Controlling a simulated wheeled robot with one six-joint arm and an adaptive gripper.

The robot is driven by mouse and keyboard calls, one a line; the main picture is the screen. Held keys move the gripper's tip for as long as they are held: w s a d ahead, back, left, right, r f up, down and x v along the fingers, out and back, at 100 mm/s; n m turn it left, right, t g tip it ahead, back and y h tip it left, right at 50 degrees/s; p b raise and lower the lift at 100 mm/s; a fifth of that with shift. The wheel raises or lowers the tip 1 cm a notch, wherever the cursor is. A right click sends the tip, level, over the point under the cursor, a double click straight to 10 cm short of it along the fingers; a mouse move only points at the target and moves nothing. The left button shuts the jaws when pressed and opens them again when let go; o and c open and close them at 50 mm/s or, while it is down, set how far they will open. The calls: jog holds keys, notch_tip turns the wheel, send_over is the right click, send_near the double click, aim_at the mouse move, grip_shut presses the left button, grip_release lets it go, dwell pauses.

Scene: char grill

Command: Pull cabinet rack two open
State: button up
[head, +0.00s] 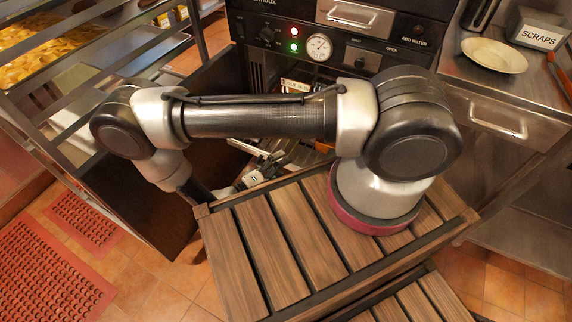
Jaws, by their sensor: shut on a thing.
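The dark cabinet (257,72) stands under the control panel with its door (140,195) swung open to the left. Part of a metal rack (303,153) shows inside the opening, behind my arm. My arm crosses in front and hides most of the interior, so I cannot tell which rack level this is. My gripper (268,166) is low at the cabinet opening, partly hidden behind my wooden-slatted base. It is shut on the rack's near edge, though the contact is small and hard to see.
A metal shelving rack with a food tray (45,45) stands at the left. The right counter holds a white plate (493,55) and a SCRAPS container (538,30). Red mats (45,268) lie on the tiled floor at lower left.

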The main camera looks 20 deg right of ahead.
jog(key=shift+v, duration=1.95)
jog(key=shift+c, duration=1.1)
jog(key=shift+s+a, duration=0.15)
jog(key=shift+a, duration=0.3)
jog(key=shift+c, duration=1.4)
jog(key=shift+a+f, duration=0.15)
jog(key=shift+a, duration=0.1)
jog(key=c, duration=0.5)
jog(key=shift+o, duration=0.2)
jog(key=shift+s+a+f, duration=0.15)
jog(key=shift+s+a, duration=0.05)
jog(key=shift+a, duration=0.35)
jog(key=shift+s+a+f, duration=0.15)
jog(key=shift+s+a, duration=0.1)
jog(key=shift+a, duration=0.35)
